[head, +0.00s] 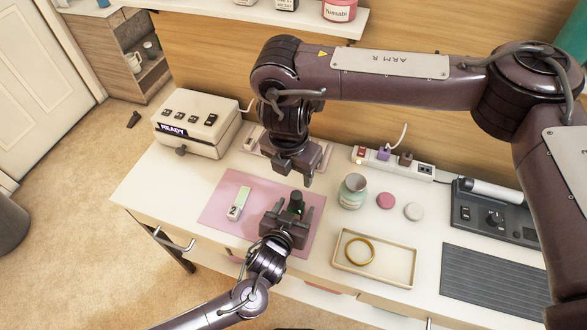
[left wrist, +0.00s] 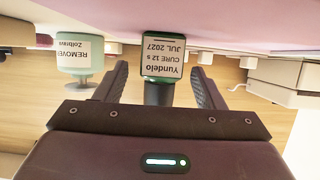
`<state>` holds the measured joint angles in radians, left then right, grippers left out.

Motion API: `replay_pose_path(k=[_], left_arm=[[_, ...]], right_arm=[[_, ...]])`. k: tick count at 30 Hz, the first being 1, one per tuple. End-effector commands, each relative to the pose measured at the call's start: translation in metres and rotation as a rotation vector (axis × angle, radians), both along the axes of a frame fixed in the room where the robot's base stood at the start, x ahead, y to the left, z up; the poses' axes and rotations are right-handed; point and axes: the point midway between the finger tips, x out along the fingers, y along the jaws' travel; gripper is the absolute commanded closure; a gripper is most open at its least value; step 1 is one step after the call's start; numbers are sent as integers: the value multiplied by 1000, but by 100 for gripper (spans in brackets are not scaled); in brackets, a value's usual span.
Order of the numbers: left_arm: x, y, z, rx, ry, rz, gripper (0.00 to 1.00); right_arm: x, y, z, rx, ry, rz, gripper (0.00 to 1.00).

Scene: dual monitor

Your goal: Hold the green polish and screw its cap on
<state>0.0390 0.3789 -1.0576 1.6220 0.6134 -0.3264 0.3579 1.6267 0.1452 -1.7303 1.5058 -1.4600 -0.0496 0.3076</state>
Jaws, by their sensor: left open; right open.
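The green polish (head: 296,203) stands upright on the pink mat (head: 222,196). In the left wrist view, which is upside down, its labelled bottle (left wrist: 162,62) stands between my spread fingers, with a dark upper part nearer the gripper. I cannot tell whether that dark part is a cap. My left gripper (head: 287,222) is open around the polish, with gaps on both sides. My right gripper (head: 295,172) is open and empty, held above and behind the polish. A small white and pale green piece (head: 239,203) lies on the mat to the left; what it is stays unclear.
A teal remover jar (head: 352,192), a pink disc (head: 386,200) and a white disc (head: 414,211) stand right of the mat. A shallow tray (head: 338,259) holds a gold ring. A white "READY" device (head: 197,124) and a power strip (head: 393,163) are behind.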

Motion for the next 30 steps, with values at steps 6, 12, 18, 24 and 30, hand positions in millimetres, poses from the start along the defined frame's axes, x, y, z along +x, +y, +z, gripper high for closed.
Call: replay_pose_path(k=[6, 12, 18, 24, 30], left_arm=[[-35, 12, 14, -1, 2, 1, 37], [-51, 18, 21, 1, 2, 1, 37], [-52, 18, 23, 1, 0, 1, 37], [-52, 18, 23, 1, 1, 1, 37], [-52, 18, 23, 1, 1, 1, 37]], right_arm=[[0, 0, -3, 0, 0, 0, 47], [0, 0, -4, 0, 0, 0, 47], [0, 0, -4, 0, 0, 0, 47], [0, 0, -4, 0, 0, 0, 47], [0, 0, -4, 0, 0, 0, 47]])
